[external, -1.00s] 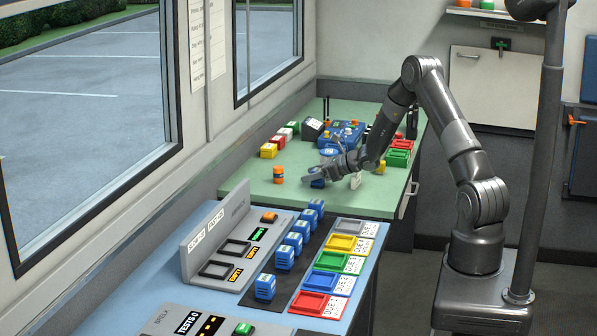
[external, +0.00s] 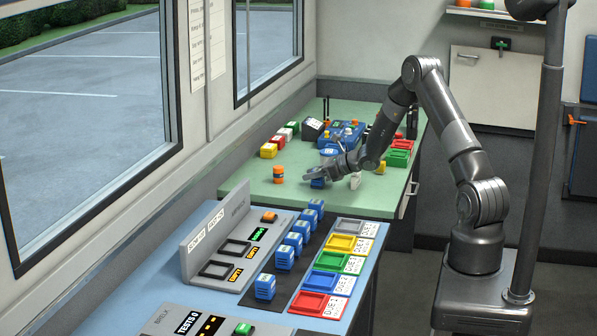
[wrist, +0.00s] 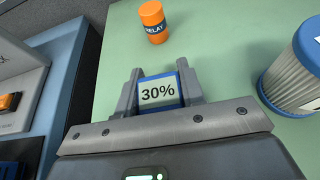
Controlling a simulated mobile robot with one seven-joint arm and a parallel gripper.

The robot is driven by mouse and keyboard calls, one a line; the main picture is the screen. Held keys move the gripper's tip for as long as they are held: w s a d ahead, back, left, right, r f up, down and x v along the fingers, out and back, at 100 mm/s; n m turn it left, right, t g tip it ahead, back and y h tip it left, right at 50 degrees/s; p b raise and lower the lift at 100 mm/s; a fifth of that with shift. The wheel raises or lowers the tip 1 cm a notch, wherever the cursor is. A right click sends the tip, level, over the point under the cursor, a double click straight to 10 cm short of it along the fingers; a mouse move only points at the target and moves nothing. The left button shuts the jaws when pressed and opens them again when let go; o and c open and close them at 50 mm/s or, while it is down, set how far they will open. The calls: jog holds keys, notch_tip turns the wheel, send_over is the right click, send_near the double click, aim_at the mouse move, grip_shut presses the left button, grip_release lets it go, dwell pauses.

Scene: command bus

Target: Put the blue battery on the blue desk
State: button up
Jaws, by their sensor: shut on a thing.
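A blue battery (external: 317,183) with a white "30%" label stands on the green desk (external: 243,187), near its front edge. In the wrist view the battery (wrist: 160,92) sits between the two grey fingers. My gripper (wrist: 158,97) is shut on it, with a finger on each side. In the external view my gripper (external: 316,174) reaches in from the right and partly covers the battery. The blue desk (external: 205,291) is in the foreground, nearer the camera than the green one.
An orange relay (external: 278,175) stands left of my gripper; it also shows in the wrist view (wrist: 153,22). A ribbed blue-and-white cylinder (wrist: 296,75) is at right there. The blue desk carries a grey panel (external: 237,225), several blue batteries (external: 285,257) and coloured trays (external: 328,282).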

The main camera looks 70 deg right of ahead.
jog(key=shift+r, duration=0.15)
notch_tip(320, 180, up, 4)
jog(key=s+d+r, duration=0.5)
jog(key=s+r, duration=0.2)
jog(key=s, duration=0.4)
jog(key=w+a+n+y, duration=0.1)
jog(key=w+a, duration=0.5)
jog(key=a, duration=0.5)
jog(key=w+a+n+y, duration=0.1)
jog(key=w+a, duration=0.5)
jog(key=a, duration=0.5)
jog(key=s+a+f+n+y, duration=0.1)
jog(key=a+y, duration=0.1)
jog(key=a, duration=2.3)
jog(key=shift+s+g, duration=0.2)
jog(key=shift+g, duration=0.1)
